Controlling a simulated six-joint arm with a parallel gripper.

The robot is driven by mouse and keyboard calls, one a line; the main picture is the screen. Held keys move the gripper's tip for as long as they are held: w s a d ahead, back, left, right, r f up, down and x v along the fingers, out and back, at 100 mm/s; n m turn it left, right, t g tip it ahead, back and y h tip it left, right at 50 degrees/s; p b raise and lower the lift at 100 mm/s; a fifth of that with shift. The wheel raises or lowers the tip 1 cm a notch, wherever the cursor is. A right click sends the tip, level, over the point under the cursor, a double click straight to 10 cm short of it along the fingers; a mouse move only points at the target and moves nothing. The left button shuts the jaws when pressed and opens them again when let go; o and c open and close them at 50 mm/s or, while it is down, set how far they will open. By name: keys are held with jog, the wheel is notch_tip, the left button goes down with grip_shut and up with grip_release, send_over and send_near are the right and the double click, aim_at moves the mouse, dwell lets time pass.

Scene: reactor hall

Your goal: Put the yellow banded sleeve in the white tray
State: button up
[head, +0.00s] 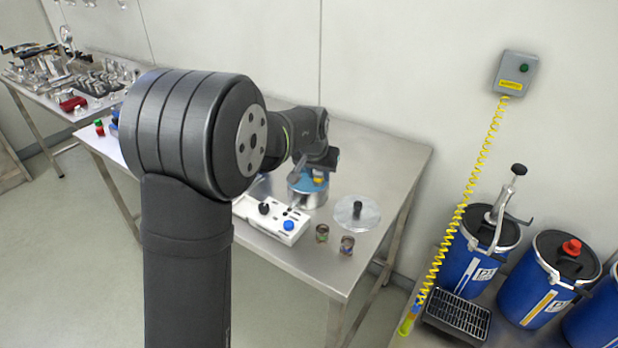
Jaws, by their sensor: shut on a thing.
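My gripper (319,174) points down over an open silver pot (309,200) with a blue inside, on the steel table. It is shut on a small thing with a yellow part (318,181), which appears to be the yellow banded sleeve. The gripper hides most of it, and I cannot tell whether it touches the pot. A long, low white thing (262,224), perhaps the white tray, lies left of and in front of the pot. It bears a black knob and a blue round piece, and my arm hides its left end.
Two small banded cylinders (322,233) (347,245) stand near the table's front right edge. A round lid (372,214) with a black knob lies right of the pot. The table (385,160) is bare behind. Blue drums (540,290) stand at the right, beyond a yellow coiled cord (462,205).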

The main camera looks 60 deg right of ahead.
jog(key=s+a+r, duration=0.1)
jog(key=s+r, duration=0.3)
jog(key=s, duration=0.3)
jog(key=w+a+n+t, duration=0.2)
jog(key=w+a+n, duration=0.2)
jog(key=w+a, duration=0.65)
jog(key=shift+n+y, duration=0.3)
jog(key=shift+y, duration=0.2)
jog(key=w+f, duration=0.1)
jog(key=w, duration=0.2)
jog(key=w+a+f, duration=0.1)
jog(key=w+f, duration=0.1)
jog(key=w, duration=0.2)
jog(key=w+a+f, duration=0.1)
jog(key=w+f, duration=0.1)
jog(key=w, duration=0.1)
jog(key=shift+w+a+f, duration=0.2)
jog(key=shift+w+f, duration=0.05)
jog(key=shift+w, duration=0.1)
jog(key=shift+w+f, duration=0.35)
jog(key=shift+w, duration=0.15)
jog(key=shift+f, duration=1.95)
jog(key=shift+f, duration=0.1)
jog(key=o, duration=0.7)
jog(key=shift+o, duration=0.2)
